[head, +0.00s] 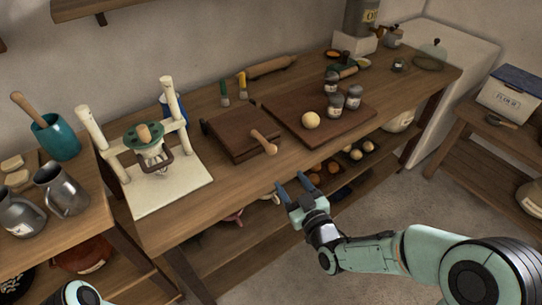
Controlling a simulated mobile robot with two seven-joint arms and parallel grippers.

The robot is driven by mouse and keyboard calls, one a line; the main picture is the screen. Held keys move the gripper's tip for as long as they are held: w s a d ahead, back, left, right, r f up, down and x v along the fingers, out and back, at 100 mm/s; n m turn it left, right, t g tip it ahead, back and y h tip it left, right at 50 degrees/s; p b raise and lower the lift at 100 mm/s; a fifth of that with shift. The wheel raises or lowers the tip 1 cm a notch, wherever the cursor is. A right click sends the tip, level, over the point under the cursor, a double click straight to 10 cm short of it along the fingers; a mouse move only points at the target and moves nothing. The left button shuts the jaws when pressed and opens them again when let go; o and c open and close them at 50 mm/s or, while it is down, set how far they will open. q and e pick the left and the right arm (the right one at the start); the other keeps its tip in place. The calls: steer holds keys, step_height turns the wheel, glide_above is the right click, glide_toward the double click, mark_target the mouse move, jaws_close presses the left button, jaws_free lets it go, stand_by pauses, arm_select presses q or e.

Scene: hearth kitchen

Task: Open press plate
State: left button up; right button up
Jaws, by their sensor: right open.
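A dark wooden press (228,132) lies on the workbench, with its flat upper plate down. A light wooden handle (264,142) sticks out from its right side toward the front. My right gripper (292,183) is open and empty, in front of the bench's front edge, below and to the right of the handle and apart from it. Only a small part of my left arm shows at the bottom left; its gripper is out of view.
A cream frame with a teal piece (143,135) stands left of the press. A dark board (290,122) to the right holds a dough ball (310,120) and several jars. Eggs sit on the shelf below.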

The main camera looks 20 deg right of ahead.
mark_target(274, 152)
steer(key=w, duration=0.4)
steer(key=w+a, duration=0.1)
steer(key=w, duration=0.4)
steer(key=w+a+p, duration=0.1)
steer(key=w, duration=0.3)
steer(key=shift+w+r, duration=0.2)
steer(key=shift+r, duration=0.2)
steer(key=shift+r, duration=0.1)
jaws_close()
